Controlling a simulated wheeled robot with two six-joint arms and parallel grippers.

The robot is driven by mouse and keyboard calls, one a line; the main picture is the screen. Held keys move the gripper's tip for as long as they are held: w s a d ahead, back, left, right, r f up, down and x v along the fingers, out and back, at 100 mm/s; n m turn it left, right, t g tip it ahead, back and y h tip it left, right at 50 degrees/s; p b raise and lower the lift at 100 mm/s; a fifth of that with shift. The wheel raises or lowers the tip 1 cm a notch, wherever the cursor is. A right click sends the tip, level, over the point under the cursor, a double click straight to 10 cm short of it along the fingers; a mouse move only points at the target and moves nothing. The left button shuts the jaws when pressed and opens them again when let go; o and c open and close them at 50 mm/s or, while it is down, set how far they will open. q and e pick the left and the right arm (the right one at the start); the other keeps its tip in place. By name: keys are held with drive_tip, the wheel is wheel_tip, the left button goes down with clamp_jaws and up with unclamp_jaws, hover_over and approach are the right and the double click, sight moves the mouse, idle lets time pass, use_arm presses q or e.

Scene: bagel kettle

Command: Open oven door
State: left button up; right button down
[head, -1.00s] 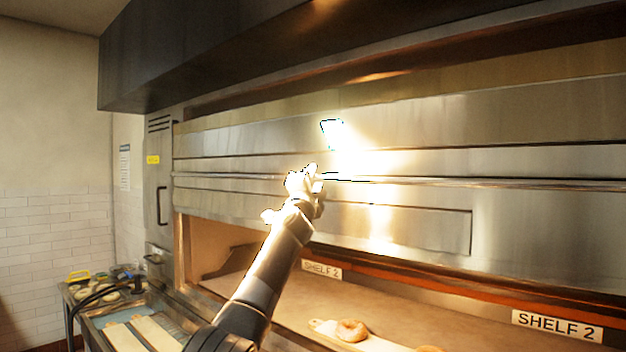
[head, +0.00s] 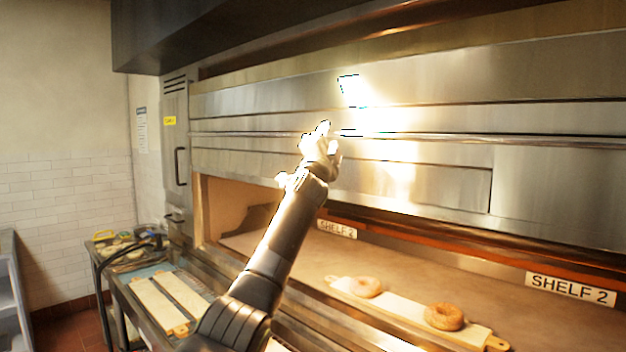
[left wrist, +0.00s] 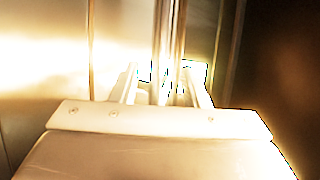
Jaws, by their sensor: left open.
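The steel oven (head: 450,180) fills the right of the head view. A long horizontal handle bar (head: 480,139) runs across its front above the open shelf. My left gripper (head: 322,132) is raised at this bar, washed out by glare. In the left wrist view the open fingers (left wrist: 165,85) stand on either side of the bar (left wrist: 170,40), which runs between them. I cannot tell whether they touch it. The door panel (left wrist: 120,45) shows beside the bar. My right gripper is not in view.
Below, the shelf opening holds a wooden board (head: 400,308) with bagels (head: 444,316) on it. A SHELF 2 label (head: 570,289) is at the right. A side table with boards (head: 160,305) stands at the left. A dark hood (head: 230,35) hangs above.

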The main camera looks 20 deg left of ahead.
use_arm(q)
drive_tip(key=shift+s+d+f, duration=0.1)
drive_tip(key=shift+s+f, duration=0.15)
drive_tip(key=shift+s, duration=0.05)
drive_tip(key=b+v, duration=0.6)
drive_tip(key=v, duration=0.8)
drive_tip(key=shift+s+b, duration=0.2)
drive_tip(key=shift+b, duration=0.1)
drive_tip(key=shift+f, duration=0.1)
